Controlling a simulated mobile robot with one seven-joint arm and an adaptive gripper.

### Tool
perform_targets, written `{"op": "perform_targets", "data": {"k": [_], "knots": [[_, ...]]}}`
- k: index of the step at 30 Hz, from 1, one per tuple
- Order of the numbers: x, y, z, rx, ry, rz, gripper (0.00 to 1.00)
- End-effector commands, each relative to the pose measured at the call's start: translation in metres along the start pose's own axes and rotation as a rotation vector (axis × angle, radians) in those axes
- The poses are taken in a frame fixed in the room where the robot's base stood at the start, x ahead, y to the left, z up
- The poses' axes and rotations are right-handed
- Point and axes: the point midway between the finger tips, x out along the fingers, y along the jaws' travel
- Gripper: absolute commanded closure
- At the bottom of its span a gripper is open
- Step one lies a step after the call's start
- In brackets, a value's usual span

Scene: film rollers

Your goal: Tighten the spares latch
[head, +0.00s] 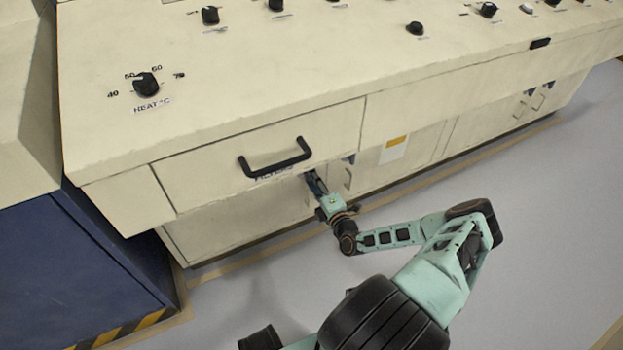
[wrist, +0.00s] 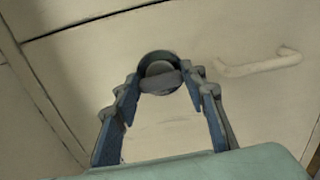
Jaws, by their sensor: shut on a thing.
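The latch (wrist: 160,73) is a round grey turn-knob with a raised bar across it, set on a cream cabinet front. In the wrist view the bar lies nearly level. My gripper (wrist: 159,82) has its two blue fingers on either side of the latch, shut on it. In the head view my gripper (head: 314,182) reaches in under the overhanging drawer, at the lower cabinet front. The latch itself is hidden there by the gripper and the drawer edge. I cannot read its label.
A pale bar handle (wrist: 258,63) is right of the latch in the wrist view. A drawer with a black handle (head: 275,157) overhangs just above my gripper. The heater knob (head: 146,84) is on the panel top. A blue cabinet (head: 85,260) stands left. Grey floor is clear at right.

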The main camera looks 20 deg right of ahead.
Motion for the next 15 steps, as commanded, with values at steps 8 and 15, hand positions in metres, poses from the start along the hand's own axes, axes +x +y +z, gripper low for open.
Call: {"op": "perform_targets", "data": {"k": [8,15], "knots": [[0.0001,0.0000,-0.0007,-0.001,0.001,0.000,0.44],[0.0001,0.0022,-0.0001,-0.001,0.001,0.001,0.44]]}}
